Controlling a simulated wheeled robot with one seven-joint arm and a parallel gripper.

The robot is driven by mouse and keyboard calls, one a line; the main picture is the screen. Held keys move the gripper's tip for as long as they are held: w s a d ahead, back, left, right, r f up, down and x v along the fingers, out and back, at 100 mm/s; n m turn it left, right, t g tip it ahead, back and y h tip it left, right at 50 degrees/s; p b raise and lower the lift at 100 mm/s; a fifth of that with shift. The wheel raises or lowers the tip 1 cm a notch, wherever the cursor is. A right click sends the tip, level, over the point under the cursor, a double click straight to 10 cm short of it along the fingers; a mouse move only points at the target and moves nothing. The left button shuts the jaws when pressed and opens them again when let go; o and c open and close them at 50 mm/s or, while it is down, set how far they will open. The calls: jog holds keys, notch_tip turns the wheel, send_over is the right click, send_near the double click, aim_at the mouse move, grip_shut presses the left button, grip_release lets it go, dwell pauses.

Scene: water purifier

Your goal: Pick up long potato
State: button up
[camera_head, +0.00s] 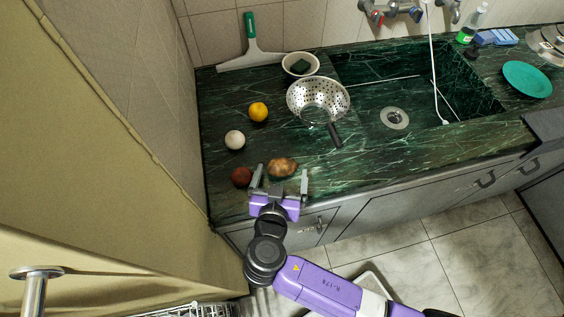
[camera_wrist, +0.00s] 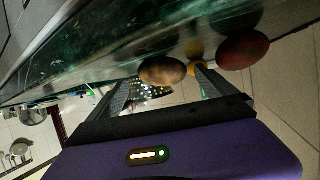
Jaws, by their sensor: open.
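The long potato (camera_head: 283,166) is brown and lies on the green marble counter near its front edge. In the wrist view the potato (camera_wrist: 162,71) sits ahead of and between the two fingers. My gripper (camera_head: 281,177) is open and empty, with one finger toward each end of the potato. In the wrist view the jaws of my gripper (camera_wrist: 160,88) are spread wide. I cannot tell whether a finger touches the potato.
A round reddish-brown item (camera_head: 241,176) lies close to the left finger. A white ball (camera_head: 235,140), an orange fruit (camera_head: 258,112), a colander (camera_head: 305,92) and a bowl (camera_head: 312,66) stand farther back. The sink (camera_head: 395,118) is to the right. Counter right of the potato is clear.

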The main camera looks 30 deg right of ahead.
aim_at(281, 171)
jog(key=p+x, duration=0.1)
jog(key=x, duration=0.3)
jog(key=shift+w+a, duration=0.1)
jog(key=shift+w, duration=0.05)
jog(key=shift+c, duration=0.4)
jog(key=c, duration=1.4)
